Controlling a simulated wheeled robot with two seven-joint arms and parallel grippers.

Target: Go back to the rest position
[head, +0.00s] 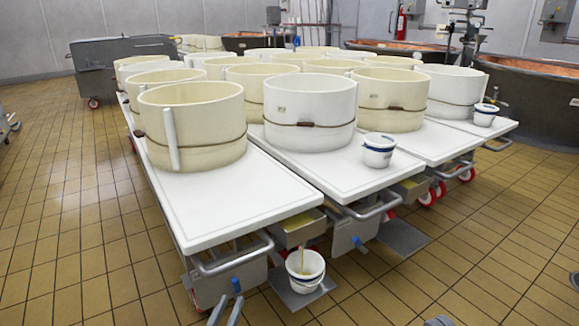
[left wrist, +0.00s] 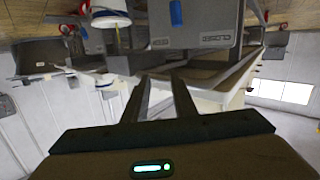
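My left gripper (head: 227,308) shows at the bottom edge of the head view, below the front end of the left cart. Its two fingers point up in the picture and stand apart with nothing between them. In the left wrist view the fingers of the left gripper (left wrist: 162,84) are also spread and empty. A small grey piece (head: 440,321) at the bottom edge of the head view may be part of my right gripper. Its fingers cannot be made out.
White-topped carts (head: 240,205) with several cream vats (head: 192,125) stand ahead. A white bucket (head: 305,272) sits low before the carts, with a yellowish stream entering it. Another white bucket (head: 378,152) stands on a cart top. Tiled floor (head: 480,250) is open at right and left.

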